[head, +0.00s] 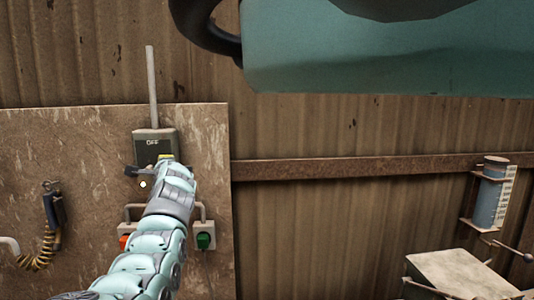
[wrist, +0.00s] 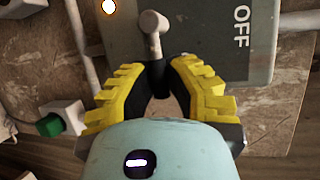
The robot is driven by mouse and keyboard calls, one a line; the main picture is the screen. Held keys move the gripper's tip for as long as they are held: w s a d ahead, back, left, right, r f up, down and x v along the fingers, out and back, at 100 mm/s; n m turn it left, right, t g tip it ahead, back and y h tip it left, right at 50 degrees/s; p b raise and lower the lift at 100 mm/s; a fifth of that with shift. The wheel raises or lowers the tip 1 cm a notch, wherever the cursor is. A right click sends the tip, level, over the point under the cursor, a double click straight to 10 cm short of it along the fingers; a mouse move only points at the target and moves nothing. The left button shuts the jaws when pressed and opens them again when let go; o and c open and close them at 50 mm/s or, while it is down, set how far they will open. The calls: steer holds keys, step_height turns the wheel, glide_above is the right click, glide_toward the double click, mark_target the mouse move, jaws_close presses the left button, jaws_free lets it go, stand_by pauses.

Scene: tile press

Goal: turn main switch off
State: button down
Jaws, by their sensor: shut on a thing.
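The main switch is a grey box (head: 148,146) marked OFF at its top, mounted on the brown board in the head view. In the wrist view its grey face (wrist: 225,45) fills the upper part, with the OFF lettering turned sideways at the right. A lever with a pale grey pivot end (wrist: 153,22) and a dark lower part stands out from the box. My gripper (wrist: 158,70) has its yellow-padded fingers on either side of the lever's dark part and is shut on it. In the head view my gripper (head: 165,158) hides the lower part of the box.
A lit lamp (wrist: 108,6) shows beside the lever. A green button (head: 203,241) and an orange button (head: 124,242) sit below. A coiled cable device (head: 54,207) hangs at left. A teal machine part (head: 390,55) overhangs the upper right. A blue cylinder (head: 490,190) stands at far right.

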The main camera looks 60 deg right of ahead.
mark_target(151, 156)
stand_by(0.4)
